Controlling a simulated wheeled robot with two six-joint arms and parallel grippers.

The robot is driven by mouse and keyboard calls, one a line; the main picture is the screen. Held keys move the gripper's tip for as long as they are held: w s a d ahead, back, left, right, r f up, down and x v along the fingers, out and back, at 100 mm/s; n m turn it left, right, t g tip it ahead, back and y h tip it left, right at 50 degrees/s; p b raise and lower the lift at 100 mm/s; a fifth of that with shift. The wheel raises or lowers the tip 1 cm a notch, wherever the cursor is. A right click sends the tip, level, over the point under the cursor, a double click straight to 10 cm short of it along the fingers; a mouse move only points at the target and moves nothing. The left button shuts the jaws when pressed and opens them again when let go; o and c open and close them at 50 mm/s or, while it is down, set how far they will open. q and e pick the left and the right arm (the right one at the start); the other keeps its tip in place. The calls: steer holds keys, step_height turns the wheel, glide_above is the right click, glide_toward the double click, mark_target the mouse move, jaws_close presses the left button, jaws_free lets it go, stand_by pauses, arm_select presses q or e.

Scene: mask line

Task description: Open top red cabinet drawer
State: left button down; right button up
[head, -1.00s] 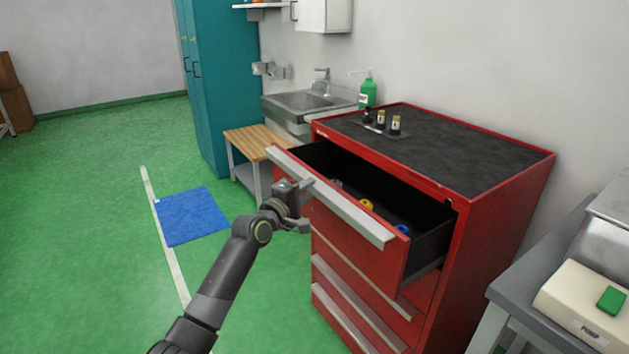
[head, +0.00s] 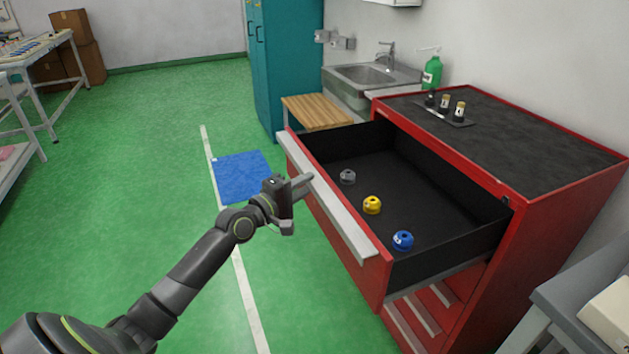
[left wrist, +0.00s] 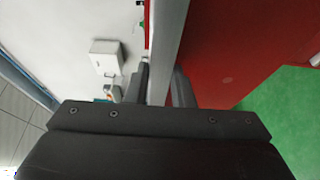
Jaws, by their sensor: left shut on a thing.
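The red cabinet (head: 560,205) stands at the right of the head view. Its top drawer (head: 440,205) is pulled far out, and its dark inside shows a grey, a yellow (head: 372,205) and a blue (head: 403,240) round piece. A long silver handle (head: 335,205) runs along the top of the drawer front. My left gripper (head: 297,190) is at this handle, left of its middle, and is shut on it. In the left wrist view the handle (left wrist: 170,45) passes between the fingers, with the red drawer front beside it. My right gripper is not in view.
A tray with several small bottles (head: 445,108) is on the cabinet top. A wooden bench (head: 317,112), sink (head: 370,75) and teal locker (head: 285,60) stand behind. A grey table (head: 585,290) is at the right. The green floor at left is clear around a blue mat (head: 243,175).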

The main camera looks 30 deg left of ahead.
arm_select(q)
steer(key=shift+s+a+f, duration=0.1)
steer(key=shift+s+f, duration=0.05)
steer(key=shift+f, duration=0.2)
steer(key=c, duration=1.7)
jaws_free()
steer(key=o, duration=0.4)
steer(key=shift+r, duration=0.1)
steer(key=shift+p+v, duration=0.7)
steer(key=shift+v, duration=7.9)
